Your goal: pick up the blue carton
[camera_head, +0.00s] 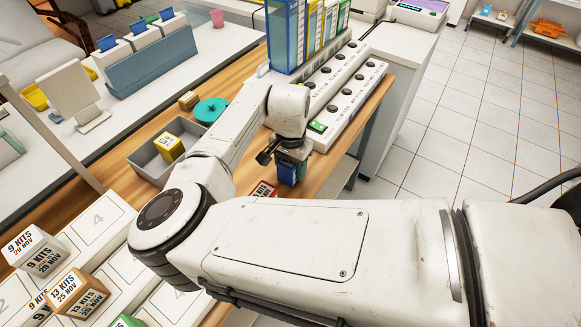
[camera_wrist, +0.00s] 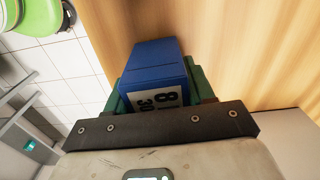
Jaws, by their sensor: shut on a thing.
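The blue carton (camera_wrist: 152,62) is between the green-padded fingers of my gripper (camera_wrist: 158,92) in the wrist view. Its white label with black print faces the gripper's palm. In the head view my gripper (camera_head: 291,160) points down near the right edge of the wooden table, shut on the blue carton (camera_head: 286,174). The carton is partly hidden there by the fingers. I cannot tell whether its bottom touches the table.
A red carton (camera_head: 263,190) lies just left of the gripper, partly behind my arm. A grey bin (camera_head: 147,162) holds a yellow carton (camera_head: 169,148). A teal round object (camera_head: 210,110) and white button panel (camera_head: 345,92) stand behind. Numbered white trays (camera_head: 97,222) are at left.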

